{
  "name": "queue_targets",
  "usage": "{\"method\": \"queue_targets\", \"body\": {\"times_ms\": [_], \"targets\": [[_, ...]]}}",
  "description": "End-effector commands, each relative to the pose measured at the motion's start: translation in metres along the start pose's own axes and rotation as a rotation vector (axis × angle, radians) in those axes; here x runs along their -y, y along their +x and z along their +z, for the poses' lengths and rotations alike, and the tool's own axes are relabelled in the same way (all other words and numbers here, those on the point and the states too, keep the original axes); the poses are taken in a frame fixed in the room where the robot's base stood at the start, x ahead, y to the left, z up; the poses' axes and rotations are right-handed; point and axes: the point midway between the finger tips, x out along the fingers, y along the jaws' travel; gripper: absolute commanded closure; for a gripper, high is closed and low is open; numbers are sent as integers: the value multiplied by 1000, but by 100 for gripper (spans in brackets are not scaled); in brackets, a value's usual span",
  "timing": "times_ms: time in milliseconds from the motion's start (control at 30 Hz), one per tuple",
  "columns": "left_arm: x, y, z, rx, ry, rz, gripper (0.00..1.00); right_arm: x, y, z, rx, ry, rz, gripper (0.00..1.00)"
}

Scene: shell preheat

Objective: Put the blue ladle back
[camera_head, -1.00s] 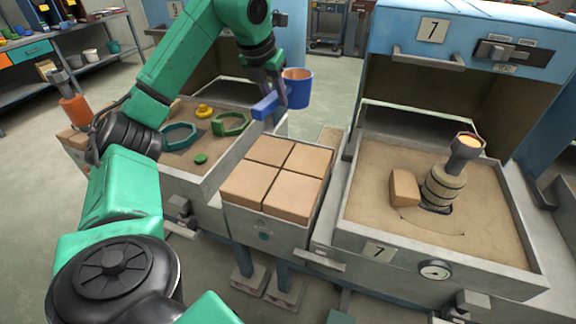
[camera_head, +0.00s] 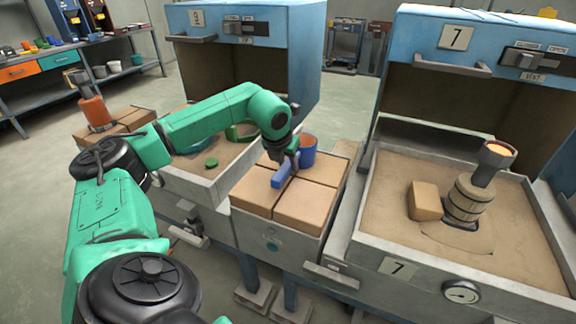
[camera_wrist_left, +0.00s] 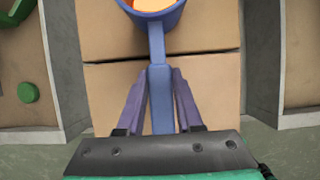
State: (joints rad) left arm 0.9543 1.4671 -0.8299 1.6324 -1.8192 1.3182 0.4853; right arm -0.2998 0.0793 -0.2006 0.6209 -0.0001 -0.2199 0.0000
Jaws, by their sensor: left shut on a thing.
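The blue ladle (camera_head: 307,151) is over the block of tan bricks (camera_head: 312,203) between the two sand beds. Its cup is upright, with orange showing inside in the left wrist view (camera_wrist_left: 150,5). My left gripper (camera_head: 291,160) is shut on the ladle's blue handle, which runs between the two fingers in the left wrist view (camera_wrist_left: 160,95). The ladle is at or just above the brick tops; I cannot tell whether it touches them. My right gripper is not in view.
On the right, sand bed 7 (camera_head: 390,190) holds a wooden barrel-like shell (camera_head: 466,203) with a glowing cup on top and a tan block (camera_head: 425,200) beside it. An orange bottle (camera_head: 95,112) stands on bricks at the left. The blue hoods rise behind.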

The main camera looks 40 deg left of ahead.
Motion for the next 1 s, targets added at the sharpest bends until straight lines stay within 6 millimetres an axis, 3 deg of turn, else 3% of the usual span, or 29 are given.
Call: {"method": "queue_targets", "body": {"times_ms": [100,133,200,567,667,1000], "targets": [[0,1,-2,-7,1,2,100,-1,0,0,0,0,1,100],[0,2,-3,-11,1,3,54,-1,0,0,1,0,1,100],[0,1,-3,-11,1,3,35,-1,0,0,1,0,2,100],[0,-5,-1,-7,1,2,35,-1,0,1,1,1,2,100],[0,-22,-1,-6,2,2,35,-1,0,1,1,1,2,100],[0,-108,0,-5,2,2,35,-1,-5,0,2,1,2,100]]}}
